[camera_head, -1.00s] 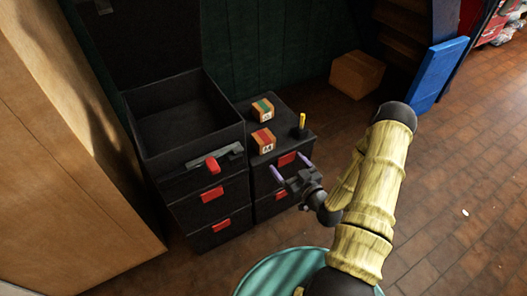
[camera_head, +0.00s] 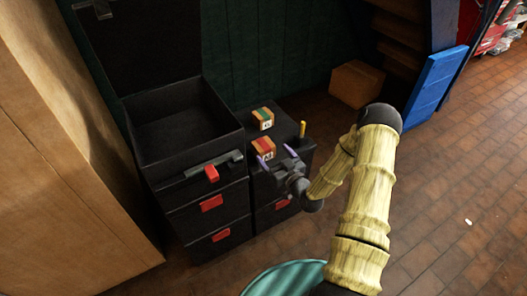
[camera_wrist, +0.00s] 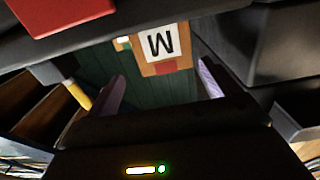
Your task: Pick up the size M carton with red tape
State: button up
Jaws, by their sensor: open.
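The size M carton with red tape (camera_head: 264,148) sits on top of the right-hand black drawer cabinet (camera_head: 290,133). In the wrist view its white label with the letter M (camera_wrist: 162,43) shows upside down, with red tape (camera_wrist: 166,68) beside it. My gripper (camera_head: 276,154) is open and empty, just in front of this carton, its two purple fingers apart. In the wrist view the carton appears between the fingers (camera_wrist: 162,90), beyond their tips. Whether they touch it, I cannot tell. A second carton with green tape (camera_head: 263,118) stands behind it on the same top.
A yellow upright peg (camera_head: 302,129) stands on a black base at the cabinet top's right. An open black box (camera_head: 184,127) with raised lid adjoins at left. A cardboard box (camera_head: 356,83) and blue panel (camera_head: 436,82) stand behind. Open brick floor (camera_head: 460,190) lies at right.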

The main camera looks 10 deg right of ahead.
aim_at(270, 151)
jog(key=shift+x, duration=1.55)
jog(key=shift+w, duration=0.1)
jog(key=w, duration=0.1)
jog(key=w+a+b, duration=0.2)
jog(key=shift+w+f, duration=0.25)
jog(key=shift+w, duration=0.1)
jog(key=shift+w+a, duration=0.15)
jog(key=shift+w, duration=0.3)
jog(key=shift+r, duration=0.1)
jog(key=c, duration=1.2)
